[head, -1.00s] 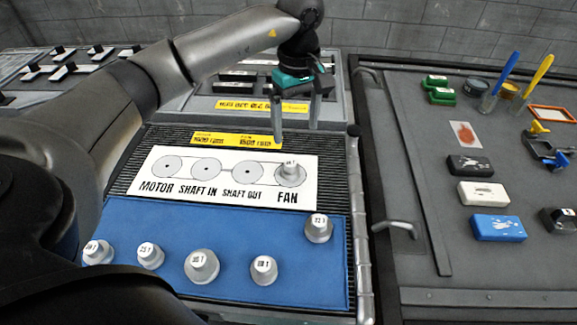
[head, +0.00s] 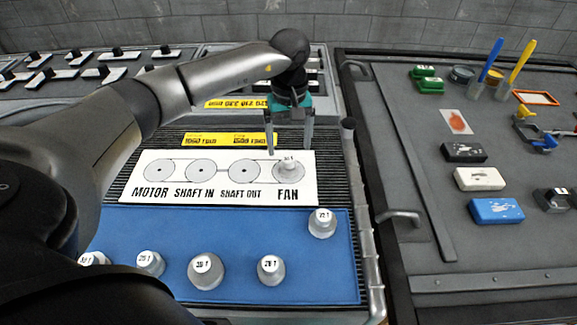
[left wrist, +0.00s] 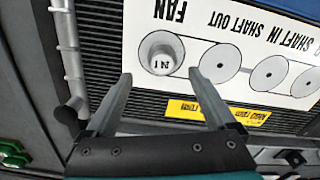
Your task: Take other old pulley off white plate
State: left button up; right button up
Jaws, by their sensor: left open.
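The white plate (head: 220,193) has several printed circles labelled MOTOR, SHAFT IN, SHAFT OUT and FAN. One grey pulley (head: 289,168) stands on the FAN circle; the other circles hold none. It also shows in the left wrist view (left wrist: 161,53), with a partly readable mark on top. My left gripper (head: 290,150) is open and empty, at the far edge of the plate by the FAN pulley. In the left wrist view, the fingertips (left wrist: 160,77) are spread on the pulley's near side, apart from it. My right gripper is not in view.
Several grey pulleys lie on the blue mat (head: 180,222), one (head: 322,223) at its right corner. Yellow labels (head: 229,139) lie behind the plate. A raised rail (head: 360,220) edges the bench at right. The right-hand bench holds blocks, pens and cups.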

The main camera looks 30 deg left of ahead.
aim_at(288, 158)
pick_arm(q)
jog(key=f, duration=0.4)
jog(key=shift+s+f, duration=0.15)
jog(key=shift+s, duration=0.15)
jog(key=shift+f+b, duration=0.3)
jog(key=shift+f, duration=0.25)
grip_shut()
